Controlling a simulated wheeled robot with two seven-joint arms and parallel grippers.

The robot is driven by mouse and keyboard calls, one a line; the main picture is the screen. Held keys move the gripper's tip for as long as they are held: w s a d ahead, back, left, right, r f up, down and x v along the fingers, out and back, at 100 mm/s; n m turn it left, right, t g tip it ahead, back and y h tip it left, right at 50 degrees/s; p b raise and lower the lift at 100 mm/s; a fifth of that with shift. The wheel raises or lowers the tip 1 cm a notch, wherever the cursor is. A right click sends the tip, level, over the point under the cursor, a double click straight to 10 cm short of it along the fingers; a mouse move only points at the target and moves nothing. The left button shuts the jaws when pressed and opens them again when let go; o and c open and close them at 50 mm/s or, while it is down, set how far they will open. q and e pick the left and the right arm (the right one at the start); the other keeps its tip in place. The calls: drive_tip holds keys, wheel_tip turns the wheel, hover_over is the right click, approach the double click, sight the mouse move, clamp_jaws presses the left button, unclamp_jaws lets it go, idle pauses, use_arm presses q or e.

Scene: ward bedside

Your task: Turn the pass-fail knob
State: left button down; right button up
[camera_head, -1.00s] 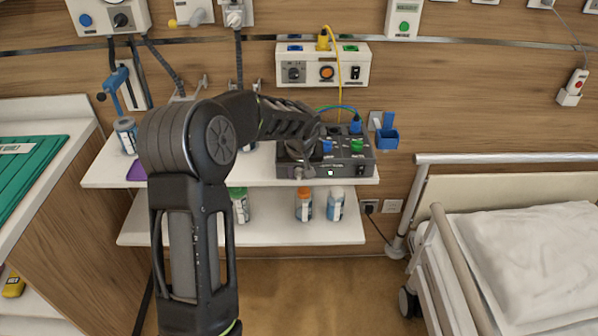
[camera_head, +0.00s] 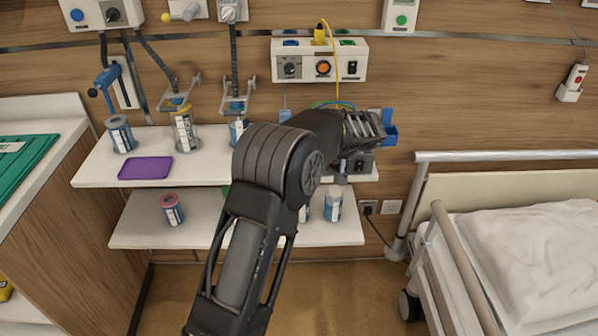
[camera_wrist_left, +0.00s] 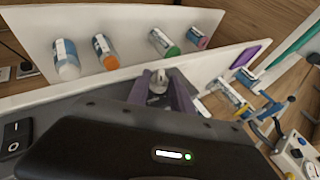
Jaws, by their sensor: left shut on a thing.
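The dark tester box (camera_head: 360,162) stands on the upper shelf. In the head view my left arm covers most of it, including its knob. My left gripper (camera_wrist_left: 163,93) shows in the left wrist view, its two fingers closed on a small light grey piece (camera_wrist_left: 158,80), which I take to be the pass-fail knob. The fingers hide most of it, so its pointer direction cannot be read. A black rocker switch (camera_wrist_left: 15,136) shows at the left of the wrist view. My right gripper is in neither view.
Bottles stand on the upper shelf (camera_head: 95,172) and lower shelf (camera_head: 190,232), with a purple pad (camera_head: 146,168) at the upper left. A wall unit (camera_head: 319,58) with a yellow cable is above the box. A railed bed (camera_head: 520,250) stands to the right.

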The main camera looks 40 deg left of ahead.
use_arm(q)
drive_tip(key=shift+w+d+f+g+y, duration=0.15)
drive_tip(key=shift+g+y, duration=0.25)
drive_tip(key=shift+y, duration=0.3)
drive_tip(key=shift+m, duration=0.3)
drive_tip(key=c, duration=1.1)
unclamp_jaws()
drive_tip(key=shift+c, duration=0.2)
drive_tip(key=v, duration=0.7)
drive_tip(key=shift+d+r+p, duration=0.2)
drive_tip(key=shift+d+p, duration=0.1)
drive_tip(key=shift+p, duration=0.05)
